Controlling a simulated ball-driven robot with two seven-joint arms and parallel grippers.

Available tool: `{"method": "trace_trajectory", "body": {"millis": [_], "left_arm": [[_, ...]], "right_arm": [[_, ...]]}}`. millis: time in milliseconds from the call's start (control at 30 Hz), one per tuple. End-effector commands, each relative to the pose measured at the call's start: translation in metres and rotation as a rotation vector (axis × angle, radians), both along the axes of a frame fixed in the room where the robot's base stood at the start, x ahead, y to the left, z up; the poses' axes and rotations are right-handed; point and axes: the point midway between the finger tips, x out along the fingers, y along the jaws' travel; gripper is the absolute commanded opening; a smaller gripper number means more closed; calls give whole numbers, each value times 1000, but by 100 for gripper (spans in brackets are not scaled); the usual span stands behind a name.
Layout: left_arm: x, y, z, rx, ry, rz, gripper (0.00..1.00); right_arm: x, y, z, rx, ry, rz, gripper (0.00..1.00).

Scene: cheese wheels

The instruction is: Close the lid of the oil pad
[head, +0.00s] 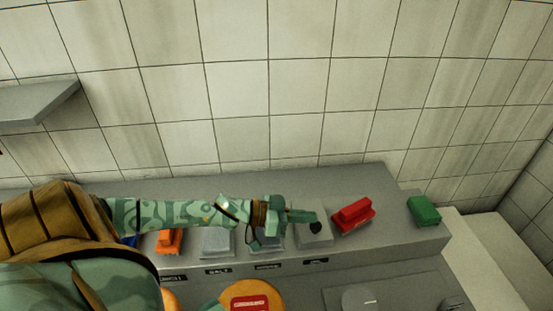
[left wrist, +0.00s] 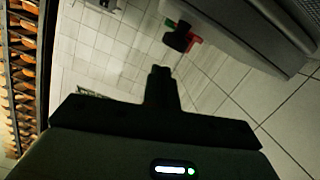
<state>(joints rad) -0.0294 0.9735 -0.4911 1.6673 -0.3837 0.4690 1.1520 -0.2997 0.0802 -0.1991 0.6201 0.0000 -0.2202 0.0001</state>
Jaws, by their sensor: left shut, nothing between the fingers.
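The oil pad (head: 318,239) is a light grey square box on the counter, above the label that appears to read OIL. A dark rounded patch shows on its face. I cannot tell the angle of its lid, as my arm covers part of it. My left gripper (head: 312,216) reaches in from the left over the pad's upper left side, its fingers shut and empty. Whether it touches the pad is unclear. In the left wrist view the shut gripper (left wrist: 160,72) is a dark silhouette, and the pad cannot be made out. My right gripper is not in view.
A red block (head: 353,215) and a green block (head: 424,210) stand right of the pad. Grey boxes, including one above the SALT label (head: 218,271), and an orange block (head: 170,241) stand left. Orange cheese wheels (head: 270,290) lie in front. A tiled wall (head: 300,90) rises behind.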

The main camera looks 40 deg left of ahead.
Motion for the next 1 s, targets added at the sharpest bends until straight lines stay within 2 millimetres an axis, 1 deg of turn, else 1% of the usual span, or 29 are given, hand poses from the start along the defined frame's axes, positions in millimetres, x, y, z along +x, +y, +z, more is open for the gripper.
{"method": "trace_trajectory", "body": {"millis": [33,67,133,200,300,500,700,1000], "left_arm": [[0,2,21,0,-3,0,0],[0,4,28,0,-3,0,0],[-15,16,21,2,7,1,0],[-29,28,23,3,7,0,0],[-46,41,28,1,6,0,0],[-68,61,35,-2,3,0,0],[-75,67,37,-2,0,-1,0],[-75,67,37,-2,-2,0,0]], "right_arm": [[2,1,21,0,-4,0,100],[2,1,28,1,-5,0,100],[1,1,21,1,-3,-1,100],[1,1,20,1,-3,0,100],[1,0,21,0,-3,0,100],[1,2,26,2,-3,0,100],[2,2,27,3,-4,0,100],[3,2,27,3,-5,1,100]]}}
